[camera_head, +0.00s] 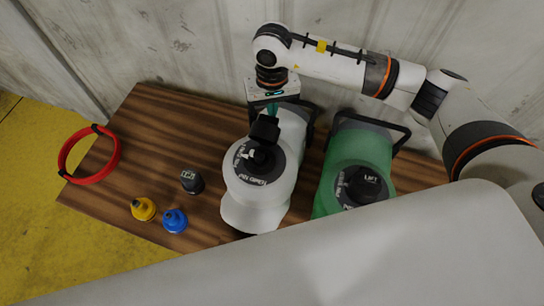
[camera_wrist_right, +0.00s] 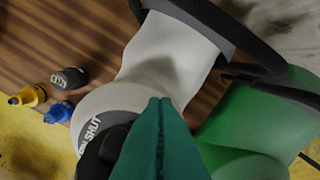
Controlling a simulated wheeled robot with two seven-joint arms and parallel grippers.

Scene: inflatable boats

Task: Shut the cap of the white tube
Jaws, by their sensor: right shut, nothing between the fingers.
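The white tube (camera_head: 262,200) lies on the wooden table, and its round dark cap (camera_head: 258,165) with white lettering faces up. A black part of the cap (camera_head: 265,129) stands raised at its far side. My right gripper (camera_head: 271,111) comes down from behind, its teal fingers shut with nothing between them. The fingers are close behind the raised part; I cannot tell whether they touch it. In the right wrist view, the shut fingers (camera_wrist_right: 160,105) hide part of the white tube (camera_wrist_right: 168,60) and its cap (camera_wrist_right: 97,130). My left gripper is not in view.
A green tube (camera_head: 340,150) with a similar dark cap lies to the right. A pale surface covers the lower right.

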